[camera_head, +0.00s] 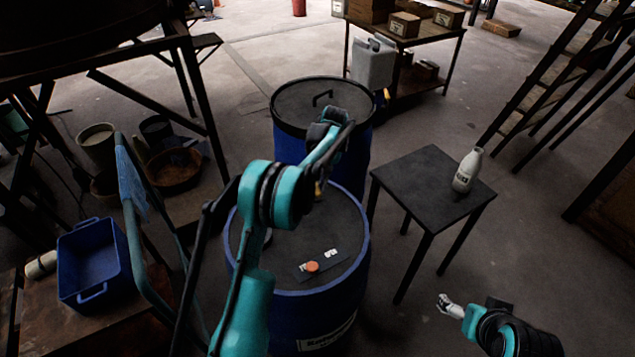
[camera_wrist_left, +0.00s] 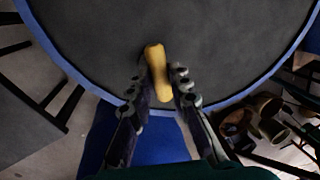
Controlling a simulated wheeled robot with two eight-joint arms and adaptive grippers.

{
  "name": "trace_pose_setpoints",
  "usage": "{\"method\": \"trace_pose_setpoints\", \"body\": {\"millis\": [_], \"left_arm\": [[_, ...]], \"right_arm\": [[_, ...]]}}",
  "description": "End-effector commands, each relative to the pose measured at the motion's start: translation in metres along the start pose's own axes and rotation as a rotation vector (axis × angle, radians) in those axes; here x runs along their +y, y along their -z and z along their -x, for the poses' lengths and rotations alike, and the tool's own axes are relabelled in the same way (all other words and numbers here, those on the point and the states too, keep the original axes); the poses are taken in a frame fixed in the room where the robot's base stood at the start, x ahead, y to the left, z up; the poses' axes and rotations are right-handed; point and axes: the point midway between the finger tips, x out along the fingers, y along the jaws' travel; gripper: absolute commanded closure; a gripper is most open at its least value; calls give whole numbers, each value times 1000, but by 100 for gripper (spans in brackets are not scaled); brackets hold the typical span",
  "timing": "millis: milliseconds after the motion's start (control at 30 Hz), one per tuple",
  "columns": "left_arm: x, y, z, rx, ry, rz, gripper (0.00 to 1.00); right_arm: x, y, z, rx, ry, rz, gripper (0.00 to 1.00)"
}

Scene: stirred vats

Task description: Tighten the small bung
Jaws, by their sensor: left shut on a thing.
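My left gripper (camera_head: 319,184) is above the near blue drum (camera_head: 310,312), over the far part of its dark lid. In the left wrist view, its two fingers (camera_wrist_left: 159,88) are shut on a yellow bar-shaped piece (camera_wrist_left: 157,66), which points down toward the lid; I cannot tell whether it touches. An orange round cap (camera_head: 312,267) lies on a dark strip on the near part of the lid. I cannot make out the small bung; my left arm hides part of the lid. My right gripper (camera_head: 447,306) is low at the right, away from the drum, its fingers too small to read.
A second blue drum (camera_head: 300,105) with a handled lid stands behind. A black side table (camera_head: 425,178) with a pale bottle (camera_head: 467,170) stands to the right. A blue crate (camera_head: 92,262) and a blue chair-like frame (camera_head: 140,215) are at the left. Floor between table and ladder is clear.

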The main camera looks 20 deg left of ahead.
Motion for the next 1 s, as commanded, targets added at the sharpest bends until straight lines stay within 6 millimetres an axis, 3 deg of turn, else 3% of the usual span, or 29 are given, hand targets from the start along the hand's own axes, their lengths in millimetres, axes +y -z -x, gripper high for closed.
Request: {"method": "trace_pose_setpoints", "body": {"millis": [1000], "left_arm": [[-2,-4,0,188,0,-940,100]], "right_arm": [[0,11,15,0,0,0,16]]}}
